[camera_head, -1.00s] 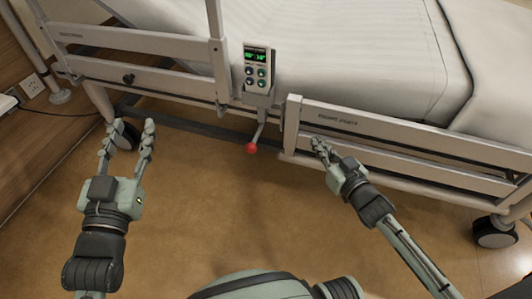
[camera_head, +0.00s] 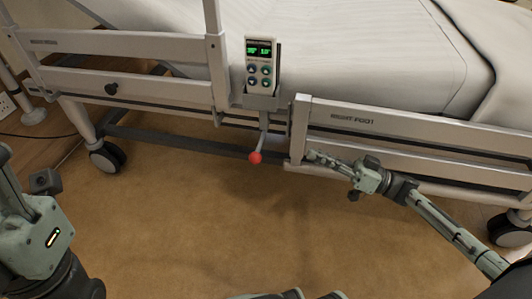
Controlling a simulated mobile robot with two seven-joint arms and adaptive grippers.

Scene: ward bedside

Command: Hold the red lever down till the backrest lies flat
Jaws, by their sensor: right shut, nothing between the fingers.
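The red lever's ball knob (camera_head: 255,157) hangs on a grey rod below the control panel, in the gap between the two side rails. My right gripper (camera_head: 314,156) is shut and empty, in front of the right side rail. Its fingertips point left, a short way right of the knob and apart from it. My left arm stands at the left edge; its gripper (camera_head: 8,160) is mostly cut off, so its jaws cannot be judged. The bed's mattress (camera_head: 345,45) shows at the top; the backrest's tilt is hard to judge from here.
The handset panel (camera_head: 262,65) has green digits and several buttons. The left rail (camera_head: 120,60) and right rail (camera_head: 420,135) flank the lever. Castors (camera_head: 107,157) stand at both ends. The brown floor (camera_head: 200,220) before the bed is clear.

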